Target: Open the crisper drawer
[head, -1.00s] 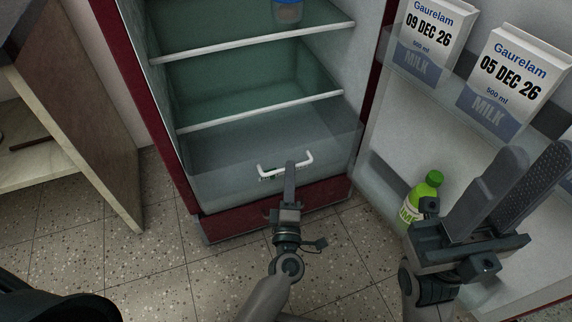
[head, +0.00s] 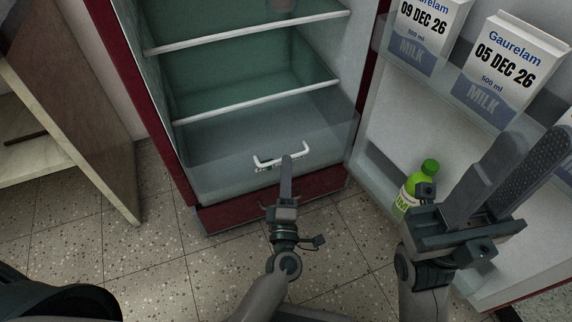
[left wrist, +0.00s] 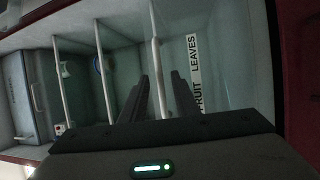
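The crisper drawer (head: 225,180) is a clear, greenish front at the bottom of the fridge, and it looks shut. Its white bar handle (head: 268,163) is on the front, above a small label that reads "FRUIT LEAVES" in the left wrist view (left wrist: 194,75). My left gripper (head: 287,158) is at the right half of the handle, its fingers overlapping the bar. In the left wrist view its fingers (left wrist: 160,78) are apart, with a white bar appearing between them. I cannot tell whether they enclose it. My right gripper (head: 535,140) is open and empty before the fridge door.
The open fridge door (head: 385,130) stands at the right, with milk cartons (head: 500,70) in its upper rack and a green-capped bottle (head: 408,195) low down. Glass shelves (head: 255,103) lie above the drawer. A wooden cabinet (head: 75,115) is at the left. The speckled floor before the drawer is clear.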

